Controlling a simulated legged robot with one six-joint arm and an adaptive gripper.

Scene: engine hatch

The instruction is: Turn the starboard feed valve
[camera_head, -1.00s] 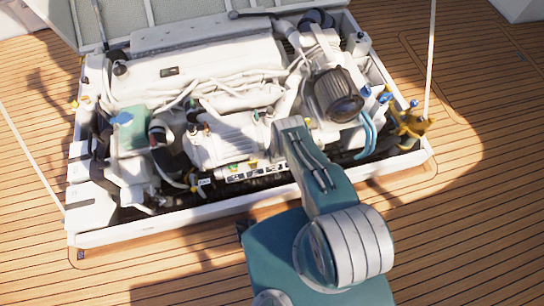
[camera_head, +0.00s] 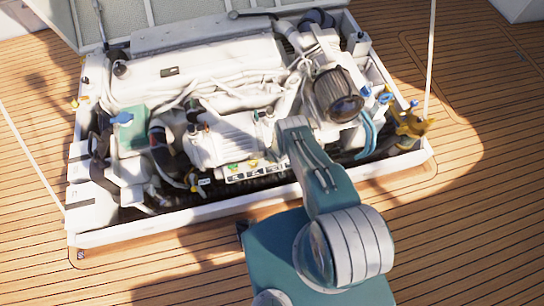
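The open engine hatch (camera_head: 250,212) holds a white engine (camera_head: 205,70). Several small valve-like handles show, and I cannot tell which is the starboard feed valve. A blue handle (camera_head: 122,118) sits above a green box at the left. More blue handles (camera_head: 386,98) sit at the right beside the dark ribbed cylinder. A yellow part (camera_head: 412,125) stands at the hatch's right corner. My teal arm reaches from the bottom over the front rim, to the right of the hatch's middle. My gripper cannot be made out beyond the arm's far end against the white engine parts.
A dark ribbed cylinder (camera_head: 338,94) and blue hoses (camera_head: 368,135) stand close to the right of my arm's end. The raised hatch lid (camera_head: 110,20) is at the back left. Thin poles rise at both sides. The wooden deck (camera_head: 470,220) is clear at the right.

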